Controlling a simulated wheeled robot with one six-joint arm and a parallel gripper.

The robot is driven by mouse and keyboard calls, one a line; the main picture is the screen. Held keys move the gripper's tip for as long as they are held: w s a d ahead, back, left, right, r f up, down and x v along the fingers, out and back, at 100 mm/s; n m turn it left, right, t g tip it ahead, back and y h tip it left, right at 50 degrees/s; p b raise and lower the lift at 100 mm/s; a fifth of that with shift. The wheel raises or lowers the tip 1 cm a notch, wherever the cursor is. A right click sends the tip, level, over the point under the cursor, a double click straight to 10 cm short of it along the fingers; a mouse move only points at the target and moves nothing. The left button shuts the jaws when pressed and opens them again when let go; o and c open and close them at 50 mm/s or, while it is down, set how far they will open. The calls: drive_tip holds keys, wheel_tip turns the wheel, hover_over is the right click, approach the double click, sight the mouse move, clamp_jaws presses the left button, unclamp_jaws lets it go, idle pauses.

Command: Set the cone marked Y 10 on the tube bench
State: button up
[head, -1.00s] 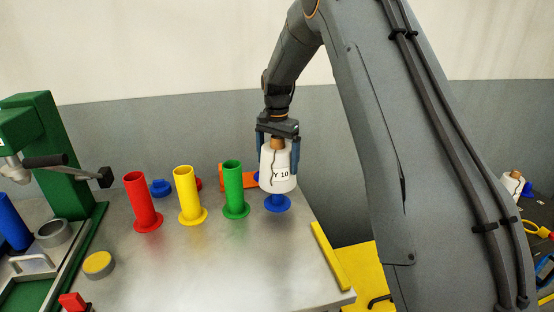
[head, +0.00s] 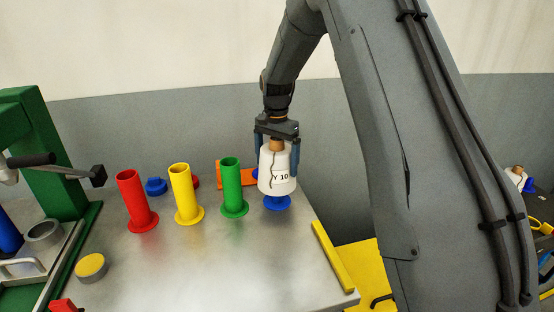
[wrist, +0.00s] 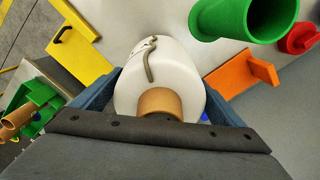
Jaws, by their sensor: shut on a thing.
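The white yarn cone marked Y 10 (head: 277,180) is upright, its brown tip up and a dark strand down its side. My gripper (head: 278,158) is shut on it, one blue finger on each side. In the wrist view the cone (wrist: 160,68) fills the space between the fingers. The cone is just above a blue round base (head: 277,203) at the right end of the grey metal tube bench (head: 215,260). Whether a blue tube stands inside or behind the cone is hidden.
Green (head: 231,188), yellow (head: 184,192) and red (head: 134,200) tubes stand to the left of the cone. An orange bracket (head: 232,174) is behind the green tube. A yellow bar (head: 334,258) edges the bench's right side. A green press (head: 55,160) stands far left.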

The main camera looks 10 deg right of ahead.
sight(277, 142)
drive_tip(key=shift+f+b, duration=1.05)
drive_tip(key=shift+f, duration=2)
drive_tip(key=shift+f, duration=0.3)
drive_tip(key=o, duration=1.3)
drive_tip(key=shift+c, duration=0.2)
wheel_tip(277, 142, up, 8)
drive_tip(key=shift+f+b, duration=0.1)
drive_tip(key=shift+b, duration=1.15)
drive_tip(key=shift+r+p, duration=2.25)
drive_tip(key=shift+r, duration=0.75)
drive_tip(key=shift+s, duration=0.1)
